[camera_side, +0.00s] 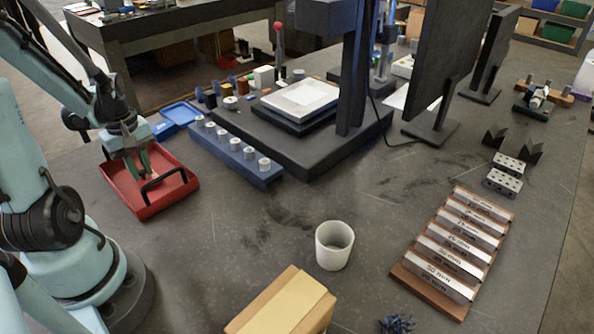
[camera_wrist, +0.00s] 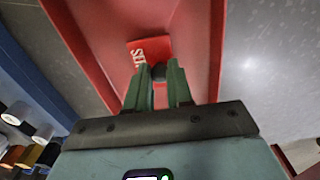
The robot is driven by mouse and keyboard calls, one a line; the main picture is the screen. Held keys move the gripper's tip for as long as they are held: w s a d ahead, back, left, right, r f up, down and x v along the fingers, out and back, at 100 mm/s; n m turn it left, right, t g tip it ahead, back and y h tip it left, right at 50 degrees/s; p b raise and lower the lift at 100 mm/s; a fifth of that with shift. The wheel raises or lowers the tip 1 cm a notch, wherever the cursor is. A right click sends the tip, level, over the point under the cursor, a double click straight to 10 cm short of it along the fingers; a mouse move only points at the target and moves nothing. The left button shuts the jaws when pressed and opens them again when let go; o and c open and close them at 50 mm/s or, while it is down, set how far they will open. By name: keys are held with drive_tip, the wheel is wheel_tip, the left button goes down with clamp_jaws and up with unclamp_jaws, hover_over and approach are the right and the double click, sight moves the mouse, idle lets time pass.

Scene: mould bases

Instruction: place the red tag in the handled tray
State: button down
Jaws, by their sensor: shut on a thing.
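The red tray (camera_side: 122,194) with a black handle (camera_side: 164,183) sits on the bench at the left in the side view. Its red walls also show in the wrist view (camera_wrist: 85,50). My gripper (camera_side: 138,171) is over the tray, inside its outline. In the wrist view, my gripper's green fingers (camera_wrist: 157,72) are close together, with a small dark piece between their tips. The red tag (camera_wrist: 150,49), with white lettering, shows just beyond the fingertips, held against the tray's inside. I cannot tell whether the tag touches the floor.
A blue rail (camera_side: 236,155) with several white-topped pegs lies right of the tray. A blue tray (camera_side: 181,113) is behind it. A dark machine base (camera_side: 290,155) stands further right. A white cup (camera_side: 334,246) stands in the middle. The bench between cup and tray is clear.

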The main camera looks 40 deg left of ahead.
sight(141, 171)
drive_tip(key=shift+f, duration=0.15)
drive_tip(key=c, duration=1)
unclamp_jaws()
wheel_tip(141, 171, up, 12)
drive_tip(key=w+d+m+t, duration=0.3)
drive_tip(key=w+d+m, duration=0.2)
drive_tip(key=d+m, duration=0.4)
drive_tip(key=w+d+m+t, duration=0.4)
drive_tip(key=d+m, duration=0.5)
drive_tip(key=d, duration=0.5)
drive_tip(key=shift+w, duration=0.9)
